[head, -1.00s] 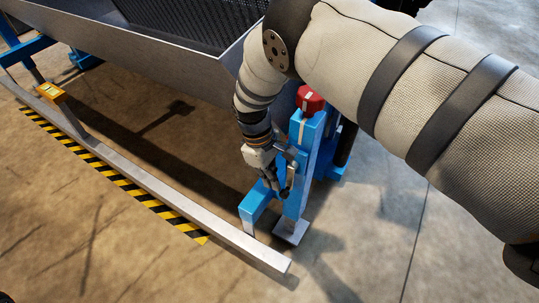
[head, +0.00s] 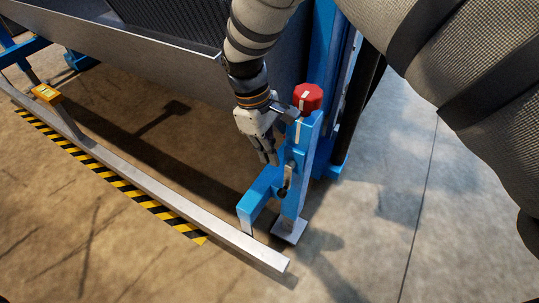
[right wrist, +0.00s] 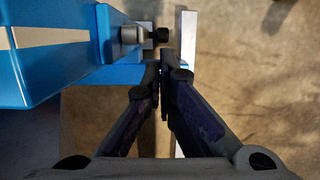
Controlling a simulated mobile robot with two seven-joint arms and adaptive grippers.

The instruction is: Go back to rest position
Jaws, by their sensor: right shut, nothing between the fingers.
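My right gripper (head: 271,158) points down just left of the blue post (head: 303,165) with the red knob (head: 308,97) on top. In the right wrist view its two dark fingertips (right wrist: 166,66) are together with nothing between them. The blue post's side fills the left of that view (right wrist: 60,60). A small dark-tipped pin (right wrist: 150,35) sticks out from the post just beyond the fingertips; I cannot tell whether they touch. My left gripper is not in view.
A metal sieve trough (head: 130,55) stands behind. A long grey rail (head: 170,195) runs low along the front, with a yellow block (head: 46,93) on a bracket. Black and yellow tape (head: 125,188) marks the floor. The floor (head: 385,245) at the right is clear.

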